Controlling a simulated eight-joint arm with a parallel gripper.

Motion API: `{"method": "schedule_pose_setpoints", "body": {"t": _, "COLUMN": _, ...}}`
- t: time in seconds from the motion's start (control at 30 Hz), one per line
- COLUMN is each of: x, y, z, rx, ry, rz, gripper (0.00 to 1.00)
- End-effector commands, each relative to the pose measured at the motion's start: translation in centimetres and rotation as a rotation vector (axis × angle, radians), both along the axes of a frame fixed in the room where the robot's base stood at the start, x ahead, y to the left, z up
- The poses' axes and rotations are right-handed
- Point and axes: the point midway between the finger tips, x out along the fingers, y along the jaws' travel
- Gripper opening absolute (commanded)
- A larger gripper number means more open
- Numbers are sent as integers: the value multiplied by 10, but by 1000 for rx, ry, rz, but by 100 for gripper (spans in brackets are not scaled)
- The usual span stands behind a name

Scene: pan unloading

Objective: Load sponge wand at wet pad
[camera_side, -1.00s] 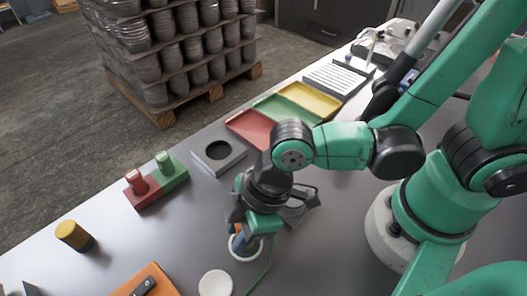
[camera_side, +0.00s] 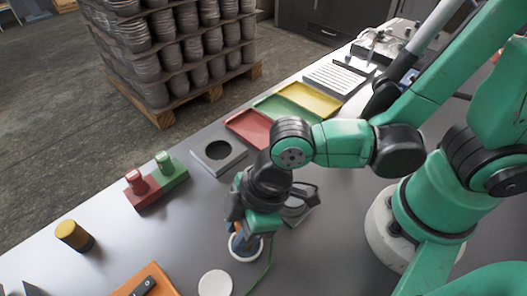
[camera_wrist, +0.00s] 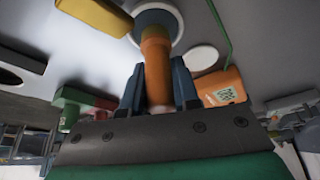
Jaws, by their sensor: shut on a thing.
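The sponge wand has an orange handle (camera_wrist: 157,62) and stands roughly upright between my fingers. My gripper (camera_wrist: 158,88) is shut on the handle. In the side view my gripper (camera_side: 241,229) is low over a round white-rimmed dish (camera_side: 247,256), which looks like the wet pad. The dish also shows in the wrist view (camera_wrist: 179,38), around the wand's far end. A grey-blue disc (camera_wrist: 155,17) shows at that end; I cannot tell whether it is the sponge or the pad, or whether they touch.
A flat white disc (camera_side: 215,284) lies beside the dish. An orange block (camera_side: 160,277) with a dark item is at the front. A yellow cylinder (camera_side: 72,234), a red and green block (camera_side: 158,184), a grey block with a hole (camera_side: 218,170) and coloured trays (camera_side: 251,129) stand farther off. A green cable (camera_side: 262,270) runs nearby.

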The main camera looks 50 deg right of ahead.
Motion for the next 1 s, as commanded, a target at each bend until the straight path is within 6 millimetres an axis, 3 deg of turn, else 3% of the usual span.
{"method": "schedule_pose_setpoints", "body": {"t": 0.7, "x": 0, "y": 0, "z": 62, "rx": 2, "ry": -1, "rz": 0, "gripper": 0}}
{"method": "schedule_pose_setpoints", "body": {"t": 1.0, "x": 0, "y": 0, "z": 66, "rx": 2, "ry": -1, "rz": 0, "gripper": 0}}
